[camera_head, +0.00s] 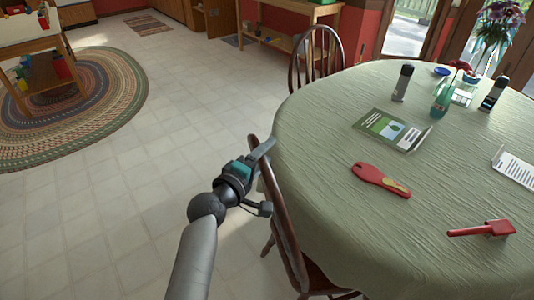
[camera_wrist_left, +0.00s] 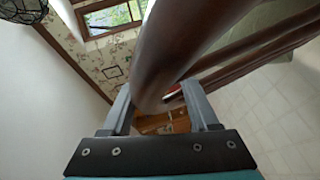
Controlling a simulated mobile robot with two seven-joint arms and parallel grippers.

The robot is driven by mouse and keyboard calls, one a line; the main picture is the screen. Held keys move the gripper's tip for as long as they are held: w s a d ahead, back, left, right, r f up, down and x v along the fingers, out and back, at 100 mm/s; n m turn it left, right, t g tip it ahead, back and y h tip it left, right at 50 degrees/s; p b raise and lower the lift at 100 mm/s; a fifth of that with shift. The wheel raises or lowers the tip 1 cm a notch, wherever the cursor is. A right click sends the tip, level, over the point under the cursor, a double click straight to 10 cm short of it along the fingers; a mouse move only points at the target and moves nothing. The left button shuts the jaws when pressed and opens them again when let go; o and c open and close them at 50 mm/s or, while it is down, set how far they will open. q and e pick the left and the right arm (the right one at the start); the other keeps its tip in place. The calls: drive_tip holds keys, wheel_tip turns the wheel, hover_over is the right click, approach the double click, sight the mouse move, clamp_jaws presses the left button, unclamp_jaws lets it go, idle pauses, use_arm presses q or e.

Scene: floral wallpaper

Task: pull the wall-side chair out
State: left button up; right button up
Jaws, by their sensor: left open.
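A dark brown wooden chair (camera_head: 279,217) stands at the left edge of the round table, its back facing my arm. My left gripper (camera_head: 263,178) is at the upper part of this chair's back, fingers open. In the left wrist view, a thick brown chair rail (camera_wrist_left: 160,75) runs between the two open fingers (camera_wrist_left: 165,108); I cannot tell whether they touch it. Part of the seat is hidden under the tablecloth. A second brown chair (camera_head: 316,52) stands at the table's far side. I cannot tell for certain which one is the wall-side chair. My right gripper is not in view.
The table (camera_head: 310,150) has a green cloth and holds a booklet (camera_head: 392,130), a red paddle-shaped thing (camera_head: 381,180), a red tool (camera_head: 482,229) and several bottles. The tiled floor (camera_head: 150,190) left of the chair is clear up to a braided rug (camera_head: 110,100).

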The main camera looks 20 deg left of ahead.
use_arm(q)
drive_tip(key=shift+w+d, duration=0.15)
drive_tip(key=shift+w, duration=0.3)
clamp_jaws()
idle(0.3)
drive_tip(key=shift+f, duration=0.1)
idle(0.8)
